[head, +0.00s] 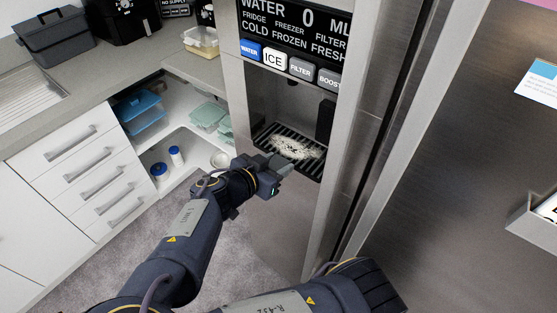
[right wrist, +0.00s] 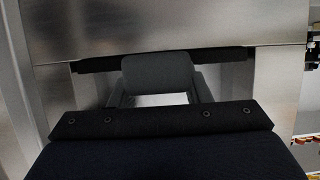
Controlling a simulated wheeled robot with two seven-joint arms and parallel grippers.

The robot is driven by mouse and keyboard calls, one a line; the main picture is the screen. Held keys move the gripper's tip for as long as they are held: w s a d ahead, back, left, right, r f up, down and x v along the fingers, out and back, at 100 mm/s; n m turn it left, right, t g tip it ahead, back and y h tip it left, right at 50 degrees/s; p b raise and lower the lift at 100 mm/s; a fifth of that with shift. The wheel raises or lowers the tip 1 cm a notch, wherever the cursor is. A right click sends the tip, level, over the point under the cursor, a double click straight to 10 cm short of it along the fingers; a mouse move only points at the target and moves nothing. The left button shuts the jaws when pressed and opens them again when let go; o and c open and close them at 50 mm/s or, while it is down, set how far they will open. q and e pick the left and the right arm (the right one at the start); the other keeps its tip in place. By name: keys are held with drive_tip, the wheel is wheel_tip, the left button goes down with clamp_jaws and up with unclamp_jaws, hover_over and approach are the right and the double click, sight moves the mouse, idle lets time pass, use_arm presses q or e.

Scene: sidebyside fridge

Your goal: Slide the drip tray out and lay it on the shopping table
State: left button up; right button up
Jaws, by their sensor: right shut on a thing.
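The drip tray (head: 309,153) is a black slatted tray at the bottom of the dispenser recess in the fridge front. A whitish patch (head: 293,146) lies on its slats. My right gripper (head: 281,164) is at the tray's front edge and shut on it. In the right wrist view the tray's front edge shows as a dark strip (right wrist: 222,58), with the grey gripper fingers (right wrist: 157,76) up against it. The fingers hide the middle of that edge. My left gripper is not in view. I cannot make out a shopping table.
Steel recess walls flank the tray, with a row of buttons (head: 299,68) above. The fridge door handles (head: 385,130) stand close on the right. On the left, an open cabinet (head: 180,140) holds containers beside white drawers (head: 77,150). Grey floor (head: 150,235) is free below.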

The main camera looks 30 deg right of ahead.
drive_tip(key=s+a, duration=0.3)
drive_tip(key=a, duration=0.4)
drive_tip(key=shift+a+p, duration=0.15)
drive_tip(key=shift+p, duration=0.2)
idle(1.0)
drive_tip(key=shift+a, duration=0.15)
drive_tip(key=shift+s+a, duration=0.25)
drive_tip(key=shift+a, duration=0.35)
drive_tip(key=shift+s+a, duration=0.3)
drive_tip(key=shift+a, duration=0.3)
drive_tip(key=shift+s+a, duration=0.25)
drive_tip(key=shift+a, duration=0.35)
drive_tip(key=d, duration=0.1)
drive_tip(key=w+d, duration=0.1)
drive_tip(key=d, duration=0.1)
drive_tip(key=w+d, duration=0.1)
drive_tip(key=d, duration=0.1)
